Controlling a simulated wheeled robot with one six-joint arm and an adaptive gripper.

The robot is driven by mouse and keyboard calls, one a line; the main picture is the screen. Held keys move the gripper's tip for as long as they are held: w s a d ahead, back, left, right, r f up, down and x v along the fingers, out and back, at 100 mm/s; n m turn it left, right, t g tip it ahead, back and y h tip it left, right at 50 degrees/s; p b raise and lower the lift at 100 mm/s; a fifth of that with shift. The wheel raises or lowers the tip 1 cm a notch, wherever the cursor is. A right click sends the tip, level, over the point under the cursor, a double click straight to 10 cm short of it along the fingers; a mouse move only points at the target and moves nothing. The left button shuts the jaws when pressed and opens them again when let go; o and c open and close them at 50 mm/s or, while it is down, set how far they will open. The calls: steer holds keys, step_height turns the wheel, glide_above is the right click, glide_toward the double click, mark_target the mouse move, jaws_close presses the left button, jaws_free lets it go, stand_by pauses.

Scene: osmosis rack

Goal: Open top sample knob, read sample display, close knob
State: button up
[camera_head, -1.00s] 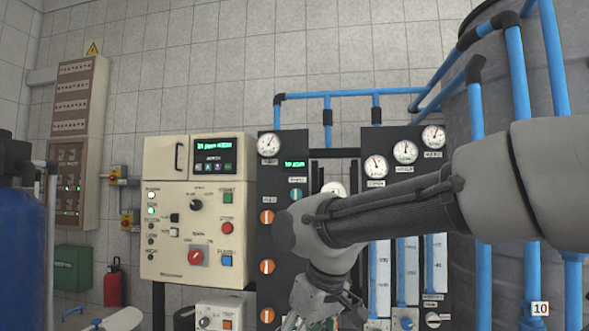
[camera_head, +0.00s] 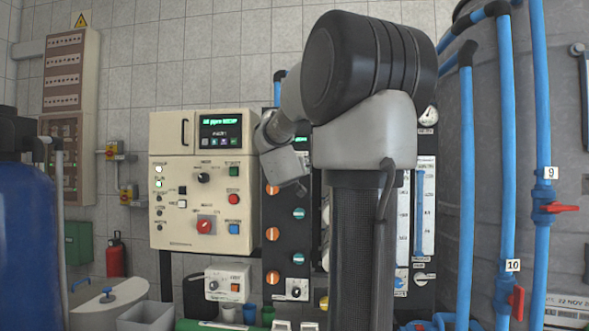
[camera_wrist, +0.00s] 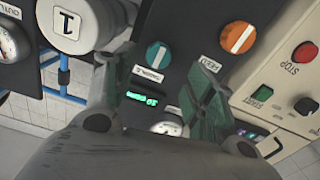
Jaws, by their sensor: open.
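In the wrist view, the teal top sample knob (camera_wrist: 155,54) shows with a white bar slanted across it, beside its SAMPLE label. The sample display (camera_wrist: 142,98) glows green between my fingers, its digits too small to read. My gripper (camera_wrist: 162,72) is open, its green-padded fingers apart with nothing between them; I cannot tell its exact distance from the panel. In the head view, my wrist end covers the top sample knob and leaves only a sliver of the display (camera_head: 302,148) showing.
An orange FEED knob (camera_wrist: 237,38) sits beside the sample knob. A round gauge (camera_wrist: 168,128) lies near the display. The cream control box (camera_head: 178,215) stands left of the black panel (camera_head: 287,225). Blue pipes (camera_head: 465,190) and a grey tank (camera_head: 540,120) are at right.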

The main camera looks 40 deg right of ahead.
steer(key=shift+n, duration=0.3)
steer(key=x, duration=0.7)
steer(key=shift+w+d, duration=0.2)
steer(key=shift+d, duration=0.1)
steer(key=c, duration=1)
steer(key=shift+c, duration=0.2)
